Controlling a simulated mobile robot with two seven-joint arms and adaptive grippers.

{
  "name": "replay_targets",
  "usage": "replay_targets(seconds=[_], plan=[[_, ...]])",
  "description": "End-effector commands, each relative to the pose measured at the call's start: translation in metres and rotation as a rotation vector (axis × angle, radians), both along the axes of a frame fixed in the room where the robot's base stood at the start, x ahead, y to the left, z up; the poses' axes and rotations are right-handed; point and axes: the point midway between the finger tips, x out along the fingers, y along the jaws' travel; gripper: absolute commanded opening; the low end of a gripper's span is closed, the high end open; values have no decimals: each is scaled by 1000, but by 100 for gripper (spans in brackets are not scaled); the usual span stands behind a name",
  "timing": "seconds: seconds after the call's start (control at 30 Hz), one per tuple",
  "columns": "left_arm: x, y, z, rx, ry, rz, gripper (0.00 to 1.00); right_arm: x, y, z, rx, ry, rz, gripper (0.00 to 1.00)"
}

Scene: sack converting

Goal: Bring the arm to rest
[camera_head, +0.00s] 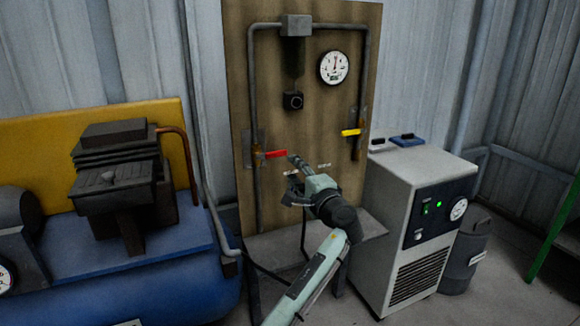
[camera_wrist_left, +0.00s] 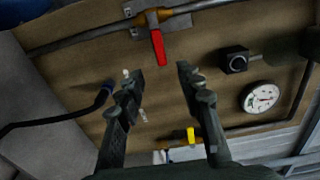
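My left arm rises from the bottom of the head view, and its left gripper (camera_head: 293,175) is in front of the wooden panel (camera_head: 298,120). In the left wrist view the left gripper (camera_wrist_left: 160,76) has its two fingers wide apart with nothing held between them. The red valve handle (camera_head: 274,154) is just left of the gripper in the head view. In the wrist view the red handle (camera_wrist_left: 158,47) appears beyond the gap between the fingertips; contact is not visible. My right gripper is in neither view.
The panel carries a yellow handle (camera_head: 351,132), a round gauge (camera_head: 334,67) and a black knob (camera_head: 293,100). A blue compressor tank (camera_head: 150,285) stands left. A grey dryer cabinet (camera_head: 386,215) stands close right of the arm, with a grey canister (camera_head: 466,258) beside it.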

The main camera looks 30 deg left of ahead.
Motion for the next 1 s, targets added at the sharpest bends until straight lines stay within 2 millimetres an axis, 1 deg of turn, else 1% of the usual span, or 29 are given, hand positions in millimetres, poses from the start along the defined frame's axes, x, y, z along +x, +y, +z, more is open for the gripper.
replay_targets(seconds=[0.47, 0.57, 0.67, 0.77, 0.8, 0.87, 0.9, 0.97, 1.0], plan=[[-1, -2, 0, 0, 0, 0, 36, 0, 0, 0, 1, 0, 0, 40], [-3, -1, -7, -12, 8, -2, 36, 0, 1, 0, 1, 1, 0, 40], [-11, 3, -37, -68, 33, -11, 36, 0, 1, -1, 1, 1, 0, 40], [-31, 9, -93, -184, 80, -23, 36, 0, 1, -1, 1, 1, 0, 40], [-42, 11, -120, -244, 101, -27, 36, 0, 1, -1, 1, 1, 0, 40], [-63, 13, -162, -341, 135, -29, 36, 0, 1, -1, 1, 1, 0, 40], [-78, 13, -189, -408, 157, -26, 36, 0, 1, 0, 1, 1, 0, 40], [-103, 13, -228, -509, 189, -19, 36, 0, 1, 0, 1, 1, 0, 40], [-122, 12, -252, -576, 210, -10, 36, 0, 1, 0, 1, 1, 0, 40]])
